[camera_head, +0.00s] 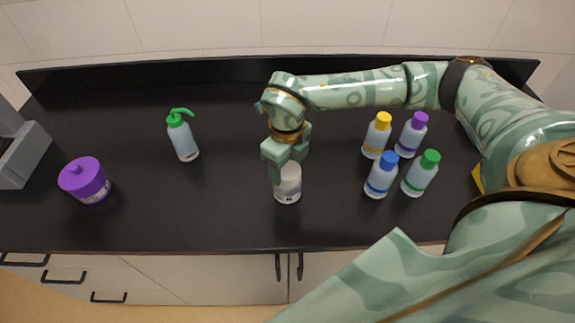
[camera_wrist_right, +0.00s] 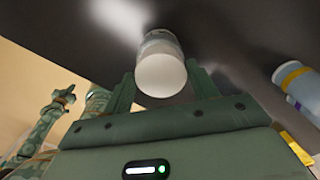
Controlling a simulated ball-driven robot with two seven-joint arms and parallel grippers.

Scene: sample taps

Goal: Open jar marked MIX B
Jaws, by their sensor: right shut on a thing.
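A white-topped container (camera_head: 288,188) stands on the dark bench near the front edge, at the middle of the head view. My right gripper (camera_head: 286,162) comes down over it and is shut on its upper part. In the right wrist view its round white top (camera_wrist_right: 161,73) sits between the two fingers. A dark mark shows low on its side, too small to read. A squat jar with a purple lid (camera_head: 83,178) stands at the left; its label is unreadable. At the left of the wrist view, a small patterned arm end (camera_wrist_right: 64,95), seemingly my left gripper, shows without clear jaws.
A green-topped spray bottle (camera_head: 182,137) stands between the jar and my right gripper. Bottles with yellow (camera_head: 377,137), purple (camera_head: 411,136), blue (camera_head: 381,176) and green (camera_head: 420,174) caps stand under my right arm. A grey device (camera_head: 22,155) is at the far left.

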